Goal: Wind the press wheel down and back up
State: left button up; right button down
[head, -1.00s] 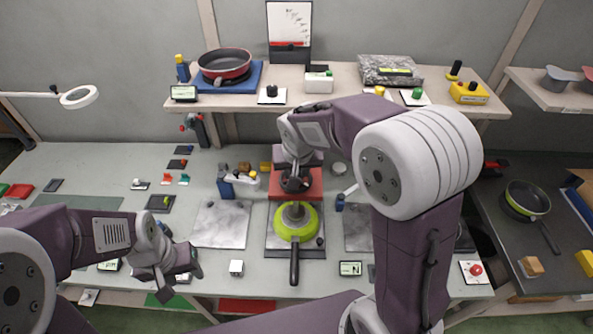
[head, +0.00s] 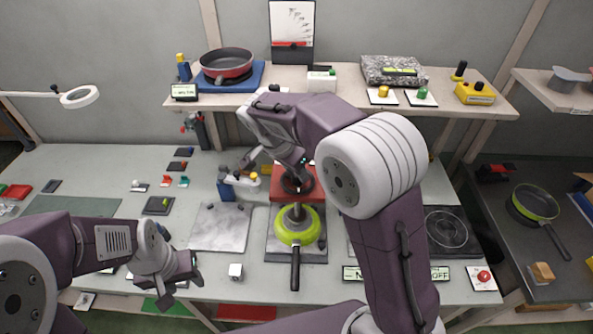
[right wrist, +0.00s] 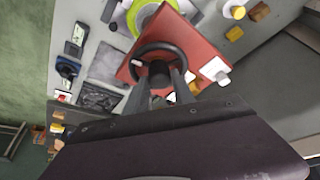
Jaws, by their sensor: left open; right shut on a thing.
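The press is a red block (head: 283,197) with a black hand wheel (head: 297,182) on top, in the middle of the bench. In the right wrist view the round wheel (right wrist: 158,52) lies on the red press (right wrist: 205,42). My right gripper (right wrist: 160,88) is shut on the wheel, with its fingers at the near side of the hub and rim. In the head view my right arm partly hides the press. A lime-green pan (head: 296,238) with a black handle sits under the press's grey plunger. My left gripper (head: 190,274) is open and empty over the front left of the bench.
A grey slab (head: 217,228) lies left of the pan and a dark round hob (head: 446,230) to the right. A shelf (head: 340,98) behind holds a red pan (head: 226,64).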

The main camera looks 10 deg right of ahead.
jog(key=shift+m, duration=0.5)
jog(key=c, duration=1.1)
grip_release()
jog(key=shift+o, duration=0.2)
jog(key=v, duration=0.9)
jog(key=shift+w, duration=0.15)
